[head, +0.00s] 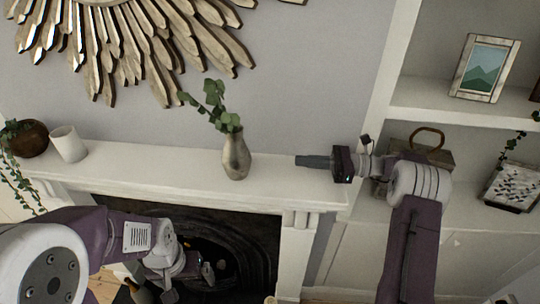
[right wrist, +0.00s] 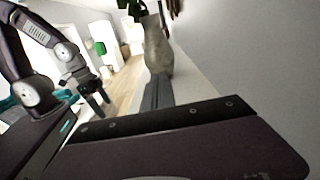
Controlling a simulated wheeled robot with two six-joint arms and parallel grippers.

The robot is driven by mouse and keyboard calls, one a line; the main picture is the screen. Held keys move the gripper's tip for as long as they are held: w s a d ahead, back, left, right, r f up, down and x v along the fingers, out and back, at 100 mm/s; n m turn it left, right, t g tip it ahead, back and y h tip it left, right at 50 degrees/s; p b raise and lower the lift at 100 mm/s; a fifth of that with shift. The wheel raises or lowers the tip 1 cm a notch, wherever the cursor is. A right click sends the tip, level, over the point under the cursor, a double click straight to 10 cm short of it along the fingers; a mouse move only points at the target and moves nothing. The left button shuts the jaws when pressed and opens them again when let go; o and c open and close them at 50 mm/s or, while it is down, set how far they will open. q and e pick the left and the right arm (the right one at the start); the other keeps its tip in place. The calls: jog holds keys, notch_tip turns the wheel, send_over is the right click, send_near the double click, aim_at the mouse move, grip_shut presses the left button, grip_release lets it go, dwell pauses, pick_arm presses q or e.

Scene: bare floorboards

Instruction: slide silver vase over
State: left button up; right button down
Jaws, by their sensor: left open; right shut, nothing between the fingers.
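The silver vase (head: 236,158) stands upright on the white mantel shelf and holds green leafy stems. My right gripper (head: 300,161) is level above the shelf to the right of the vase. It is shut and empty, its fingers pointing left toward the vase, with a gap between them in the head view. In the right wrist view the vase (right wrist: 158,50) stands beyond the shut dark fingers (right wrist: 158,92). My left gripper (head: 188,282) is low in front of the fireplace, open and away from the vase. It also shows in the right wrist view (right wrist: 97,103).
A white cup (head: 68,144) and a brown pot (head: 27,140) with a trailing plant stand at the mantel's left end. The mantel (head: 150,160) is clear between cup and vase. Shelves at right hold a framed picture (head: 485,68) and a handled box (head: 425,150).

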aim_at(236, 159)
jog(key=a+p, duration=0.1)
jog(key=w+a, duration=0.1)
jog(key=a, duration=0.1)
jog(key=a+p, duration=0.1)
jog(key=a, duration=0.1)
jog(key=shift+w+p, duration=0.35)
jog(key=a, duration=0.2)
jog(key=a+p, duration=0.1)
jog(key=a, duration=0.1)
jog(key=a+p, duration=0.1)
jog(key=a, duration=0.1)
jog(key=shift+w+a, duration=0.4)
jog(key=shift+w+a+p, duration=0.1)
jog(key=shift+a+p, duration=0.1)
jog(key=shift+p, duration=0.2)
jog(key=shift+w+f, duration=0.1)
jog(key=shift+f, duration=0.05)
pick_arm(q)
jog(key=r, duration=0.4)
jog(key=d+r, duration=0.1)
jog(key=shift+w+r, duration=0.2)
jog(key=shift+r, duration=0.2)
jog(key=shift+a, duration=0.1)
pick_arm(e)
jog(key=shift+a, duration=0.15)
